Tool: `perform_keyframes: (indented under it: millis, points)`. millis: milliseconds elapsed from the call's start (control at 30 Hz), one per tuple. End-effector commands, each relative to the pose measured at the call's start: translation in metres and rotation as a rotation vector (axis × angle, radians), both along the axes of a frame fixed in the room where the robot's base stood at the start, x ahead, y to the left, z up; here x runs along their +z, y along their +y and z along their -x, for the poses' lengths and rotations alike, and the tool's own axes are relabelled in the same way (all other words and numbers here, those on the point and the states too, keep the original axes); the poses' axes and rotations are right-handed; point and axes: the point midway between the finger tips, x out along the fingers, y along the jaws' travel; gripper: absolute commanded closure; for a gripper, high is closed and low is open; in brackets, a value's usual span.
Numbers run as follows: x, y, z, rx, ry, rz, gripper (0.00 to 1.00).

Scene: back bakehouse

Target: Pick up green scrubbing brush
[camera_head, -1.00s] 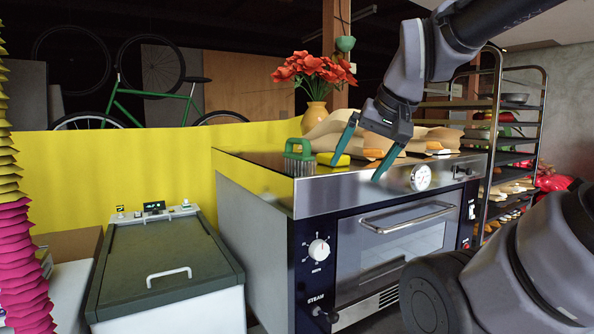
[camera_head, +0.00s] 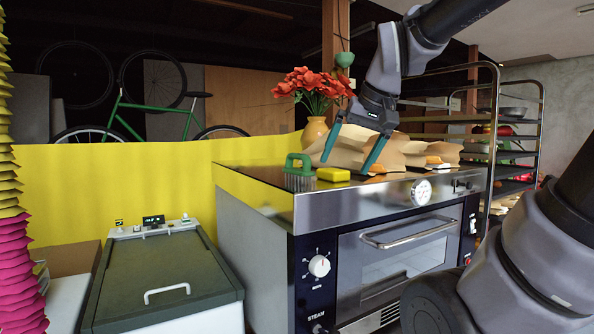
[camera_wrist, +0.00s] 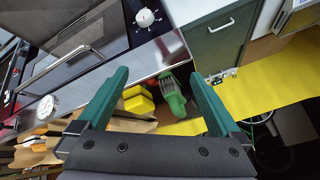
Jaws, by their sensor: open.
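The green scrubbing brush (camera_head: 300,170) stands near the left end of the steel oven top, with its handle loop up and grey bristles down. In the wrist view the brush (camera_wrist: 174,96) shows between my fingers, beyond their tips. My gripper (camera_head: 349,152) is open and empty, above the oven top and to the right of the brush in the head view. The gripper (camera_wrist: 160,76) also shows in the wrist view with its two green fingers wide apart. Nothing touches the brush that I can see.
A yellow sponge (camera_head: 333,174) lies just right of the brush. Paper bags (camera_head: 405,152) and a vase (camera_head: 315,129) of red flowers stand behind on the oven (camera_head: 400,250). A yellow partition (camera_head: 120,185) is left; a rack (camera_head: 515,140) stands right.

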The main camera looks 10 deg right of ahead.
Motion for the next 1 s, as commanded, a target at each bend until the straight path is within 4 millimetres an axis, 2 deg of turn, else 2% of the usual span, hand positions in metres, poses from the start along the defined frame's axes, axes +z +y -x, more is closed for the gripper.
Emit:
perform_keyframes:
  millis: [33,100,300,400,500,667,1000]
  points:
    - [0.011,0.003,-0.023,0.045,0.014,0.026,0.00]
    - [0.026,0.007,-0.054,0.115,0.031,0.070,0.00]
    - [0.051,0.023,-0.143,0.304,0.072,0.194,0.00]
    - [0.054,0.031,-0.178,0.378,0.087,0.243,0.00]
    - [0.055,0.038,-0.203,0.432,0.098,0.279,0.00]
    - [0.052,0.044,-0.221,0.469,0.107,0.305,0.00]
    - [0.008,0.049,-0.239,0.473,0.108,0.307,0.00]
